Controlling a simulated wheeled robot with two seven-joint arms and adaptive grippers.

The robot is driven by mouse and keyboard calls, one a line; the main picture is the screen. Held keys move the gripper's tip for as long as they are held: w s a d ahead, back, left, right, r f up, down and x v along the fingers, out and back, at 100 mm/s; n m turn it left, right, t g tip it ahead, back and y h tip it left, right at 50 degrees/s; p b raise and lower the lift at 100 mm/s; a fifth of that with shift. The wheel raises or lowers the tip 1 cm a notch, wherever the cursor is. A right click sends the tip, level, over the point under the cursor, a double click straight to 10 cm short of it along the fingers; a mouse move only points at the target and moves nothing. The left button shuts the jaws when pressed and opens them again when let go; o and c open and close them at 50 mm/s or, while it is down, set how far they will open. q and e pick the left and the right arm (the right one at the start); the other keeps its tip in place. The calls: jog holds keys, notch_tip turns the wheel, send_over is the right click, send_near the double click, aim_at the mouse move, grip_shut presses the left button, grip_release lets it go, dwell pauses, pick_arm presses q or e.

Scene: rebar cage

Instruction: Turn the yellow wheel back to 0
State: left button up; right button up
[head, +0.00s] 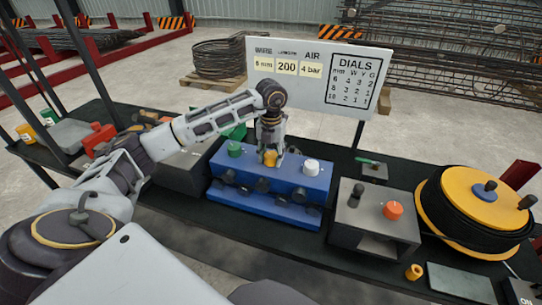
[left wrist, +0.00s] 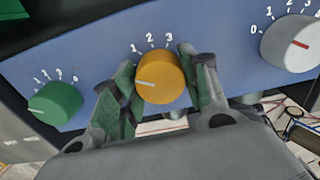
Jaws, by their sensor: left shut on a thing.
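The yellow wheel (head: 270,159) is the middle one of three dials on the sloped blue box (head: 300,185). In the left wrist view the yellow wheel (left wrist: 160,78) has a pale pointer line directed to the left. The marks 1, 2 and 3 show above it; no 0 mark of this wheel is visible, and a finger covers the panel on that side. My left gripper (head: 270,145) reaches down from above. In the left wrist view its fingers (left wrist: 160,92) stand on both sides of the yellow wheel and are shut on it. My right gripper is not in view.
A green dial (left wrist: 55,103) is left of the wheel and a white dial (left wrist: 292,43) is right of it. A sign (head: 318,75) stands behind the box. A grey box with an orange knob (head: 393,210) and a black cable reel (head: 478,210) are to the right.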

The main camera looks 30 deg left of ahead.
aim_at(271, 155)
pick_arm(q)
jog(key=o, duration=1.1)
jog(key=shift+c, duration=0.2)
notch_tip(271, 155, up, 12)
dwell(0.8)
